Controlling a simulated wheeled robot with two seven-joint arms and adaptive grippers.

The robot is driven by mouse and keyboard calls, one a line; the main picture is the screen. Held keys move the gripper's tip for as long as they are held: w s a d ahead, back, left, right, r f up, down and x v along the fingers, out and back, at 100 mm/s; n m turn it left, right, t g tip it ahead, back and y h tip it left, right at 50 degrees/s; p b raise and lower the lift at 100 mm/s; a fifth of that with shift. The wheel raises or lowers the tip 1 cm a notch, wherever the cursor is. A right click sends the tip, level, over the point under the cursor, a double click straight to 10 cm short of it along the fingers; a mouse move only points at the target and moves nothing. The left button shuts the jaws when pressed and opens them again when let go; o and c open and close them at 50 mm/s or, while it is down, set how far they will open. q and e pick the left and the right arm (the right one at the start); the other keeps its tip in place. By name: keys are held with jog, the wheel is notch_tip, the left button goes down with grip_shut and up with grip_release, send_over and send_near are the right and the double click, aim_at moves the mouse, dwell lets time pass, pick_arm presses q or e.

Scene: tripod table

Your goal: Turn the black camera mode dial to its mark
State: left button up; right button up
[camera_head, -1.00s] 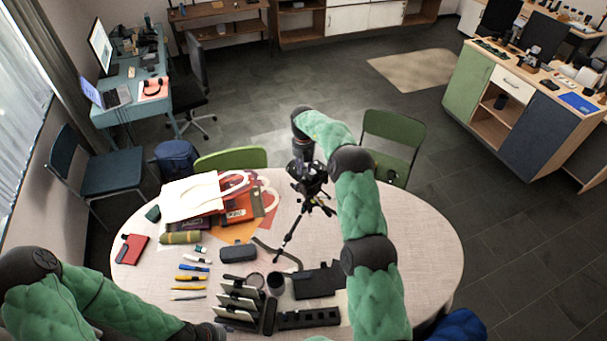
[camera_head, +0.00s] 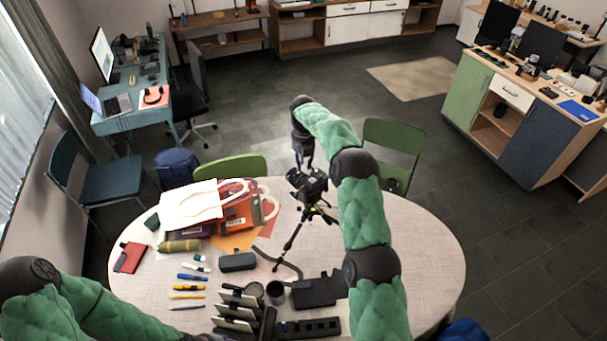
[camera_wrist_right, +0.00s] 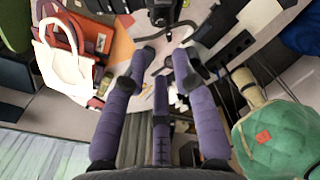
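The black camera (camera_head: 308,184) stands on a small black tripod (camera_head: 296,228) near the far edge of the round table. It also shows at the top edge of the right wrist view (camera_wrist_right: 163,12), cut off by the frame. The mode dial is too small to make out. My right gripper (camera_head: 304,162) is just behind and above the camera, pointing down. In the right wrist view its purple fingers (camera_wrist_right: 163,65) are spread, with nothing between their black tips, and the camera lies beyond them. My left gripper is out of view; only the left arm shows.
The round table (camera_head: 425,250) holds a white bag (camera_head: 188,208), several pens, a black case (camera_head: 238,262) and a card holder (camera_head: 236,310). A green chair (camera_head: 392,150) stands behind it. The table's right side is clear beyond my right arm.

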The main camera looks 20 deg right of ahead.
aim_at(304, 187)
pick_arm(q)
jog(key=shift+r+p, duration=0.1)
jog(key=shift+p, duration=0.4)
pick_arm(e)
notch_tip(304, 187, down, 12)
jog(key=shift+r, duration=0.15)
grip_shut()
